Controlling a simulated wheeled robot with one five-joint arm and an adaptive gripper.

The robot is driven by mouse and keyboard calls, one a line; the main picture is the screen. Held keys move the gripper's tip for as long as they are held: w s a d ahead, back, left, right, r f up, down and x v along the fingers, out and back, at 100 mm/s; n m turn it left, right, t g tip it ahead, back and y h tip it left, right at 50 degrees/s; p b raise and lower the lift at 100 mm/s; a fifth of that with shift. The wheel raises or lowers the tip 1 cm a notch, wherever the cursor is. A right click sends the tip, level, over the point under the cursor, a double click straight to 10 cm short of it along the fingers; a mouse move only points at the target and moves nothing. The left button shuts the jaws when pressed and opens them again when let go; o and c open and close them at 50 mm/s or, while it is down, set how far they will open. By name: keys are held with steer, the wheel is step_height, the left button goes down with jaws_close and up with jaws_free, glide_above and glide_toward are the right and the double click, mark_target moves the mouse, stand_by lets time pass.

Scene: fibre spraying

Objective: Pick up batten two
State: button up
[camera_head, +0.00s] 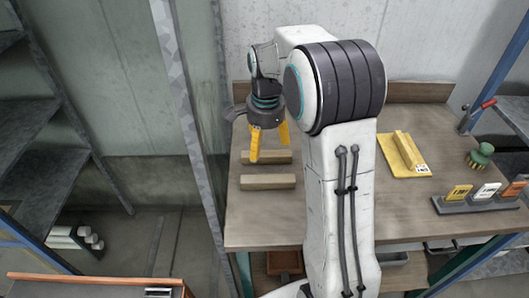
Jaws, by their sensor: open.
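Two plain wooden battens lie flat on the left part of the workbench (245,222), one behind the other. The far batten (271,157) is partly covered by my gripper; the near batten (268,182) is in full view. A third batten (409,147) lies on a yellow mat (391,158) to the right. No marking that I can read shows which is batten two. My gripper (269,148), with yellow fingers, is open and points down at the far batten, nothing held. The fingers appear on either side of it; I cannot tell whether they touch it.
A grey rack (480,204) with yellow, white and orange tags stands at the bench's right front. A green knobbed object (480,156) and a red-handled clamp (481,107) are behind it. A patterned post (186,110) stands near the bench's left edge. My arm hides the bench middle.

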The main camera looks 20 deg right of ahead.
mark_target(267, 155)
steer(key=w+d+f+m, duration=0.1)
steer(key=w+f+m, duration=0.1)
steer(key=w+d+f+m+p, duration=0.1)
steer(key=w+f+m, duration=0.1)
steer(key=w+d+f+m+g, duration=0.1)
steer(key=w+d+f+m, duration=0.1)
steer(key=shift+w+f, duration=0.25)
steer(key=shift+f, duration=0.1)
steer(key=shift+w+f+p, duration=0.15)
steer(key=shift+f+p, duration=0.9)
steer(key=shift+f, duration=2.65)
steer(key=shift+c, duration=0.3)
steer(key=c, duration=1.3)
steer(key=shift+o, duration=0.2)
